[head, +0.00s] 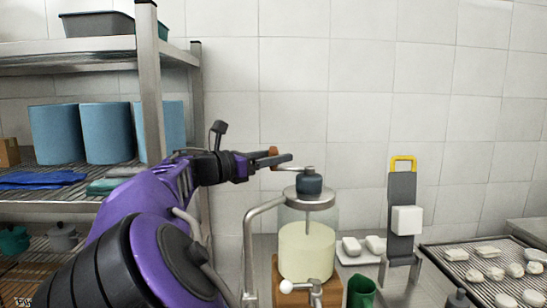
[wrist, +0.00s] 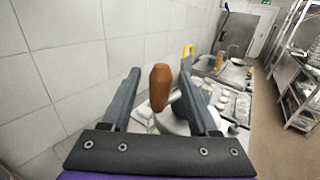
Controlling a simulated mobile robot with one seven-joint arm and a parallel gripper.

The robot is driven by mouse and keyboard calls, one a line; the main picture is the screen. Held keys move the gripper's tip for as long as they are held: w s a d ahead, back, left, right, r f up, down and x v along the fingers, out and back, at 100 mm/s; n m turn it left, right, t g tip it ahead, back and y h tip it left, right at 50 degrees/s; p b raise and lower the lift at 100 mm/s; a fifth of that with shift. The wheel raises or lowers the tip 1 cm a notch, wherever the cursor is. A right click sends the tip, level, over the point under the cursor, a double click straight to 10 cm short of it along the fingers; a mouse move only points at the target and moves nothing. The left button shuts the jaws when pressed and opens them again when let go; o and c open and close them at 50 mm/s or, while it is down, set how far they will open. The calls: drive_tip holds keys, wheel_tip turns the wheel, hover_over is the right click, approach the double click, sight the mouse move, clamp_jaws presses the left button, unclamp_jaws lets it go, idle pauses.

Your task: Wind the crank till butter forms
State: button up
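The butter churn (head: 307,246) is a glass jar of pale cream with a metal lid and a dark cap. It stands on a wooden block, with a rod down into the liquid. A thin crank arm (head: 290,168) runs left from the cap to an upright orange-brown handle (head: 273,151). My gripper (head: 272,160) is level at this handle. In the wrist view, the handle (wrist: 160,86) stands between my open fingers (wrist: 160,92), with a gap visible on each side. The lid is partly hidden behind the handle there. I see no solid butter in the jar.
A bent metal pipe (head: 250,240) rises left of the jar, and a white-knobbed tap (head: 287,287) is in front. A green cup (head: 361,292), a grey stand (head: 402,215) and a tray of pale pieces (head: 450,275) are right. A steel shelf (head: 150,90) is left.

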clamp_jaws()
idle(1.3)
